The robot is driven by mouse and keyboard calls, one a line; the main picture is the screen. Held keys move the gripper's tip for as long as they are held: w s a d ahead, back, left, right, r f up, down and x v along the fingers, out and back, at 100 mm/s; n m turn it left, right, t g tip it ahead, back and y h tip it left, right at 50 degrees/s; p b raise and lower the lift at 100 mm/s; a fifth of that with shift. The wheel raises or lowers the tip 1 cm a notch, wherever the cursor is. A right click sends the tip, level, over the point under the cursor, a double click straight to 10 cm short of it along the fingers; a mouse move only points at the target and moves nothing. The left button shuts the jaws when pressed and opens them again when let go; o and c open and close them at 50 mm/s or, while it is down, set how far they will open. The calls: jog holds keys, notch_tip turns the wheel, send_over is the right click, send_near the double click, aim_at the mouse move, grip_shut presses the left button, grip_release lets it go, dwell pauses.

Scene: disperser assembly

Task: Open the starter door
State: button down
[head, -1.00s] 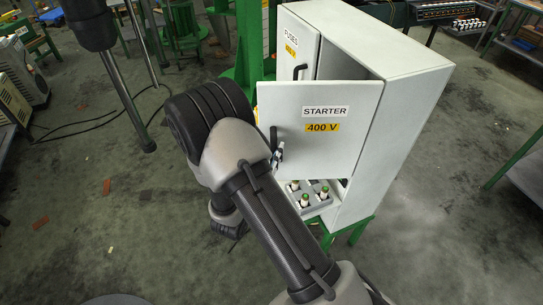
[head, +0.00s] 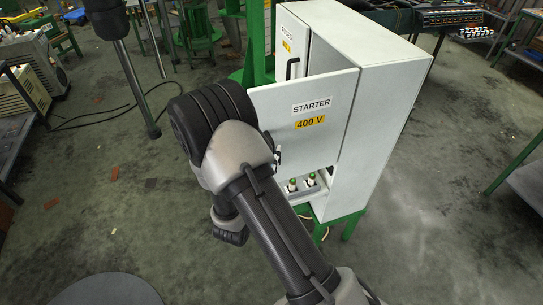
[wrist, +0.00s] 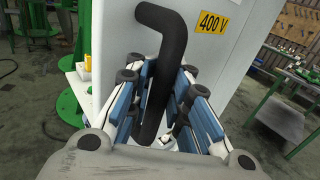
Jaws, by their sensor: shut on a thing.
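The starter door (head: 332,135) is a pale grey panel labelled STARTER and 400 V on the front of a grey cabinet (head: 385,110). It stands ajar, swung out from its right side. Part of the interior shows below it, with green-topped parts in a grey tray (head: 312,190). In the wrist view my gripper (wrist: 158,115) is shut around the lower part of the door's bent black handle (wrist: 165,45). The 400 V label (wrist: 213,22) shows just right of the handle. In the head view my arm hides the handle and most of the gripper.
The cabinet stands on a green frame (head: 352,224). Its fuses door (head: 297,45), with its own black handle, is left of the starter door. A bench edge (head: 525,185) is at the far right. The floor (head: 430,245) at the front right is clear.

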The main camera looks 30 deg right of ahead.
jog(key=shift+w+a, duration=0.1)
jog(key=shift+a, duration=0.05)
jog(key=c, duration=1.7)
grip_release()
jog(key=shift+a, duration=0.1)
jog(key=shift+o, duration=0.8)
jog(key=v, duration=1.2)
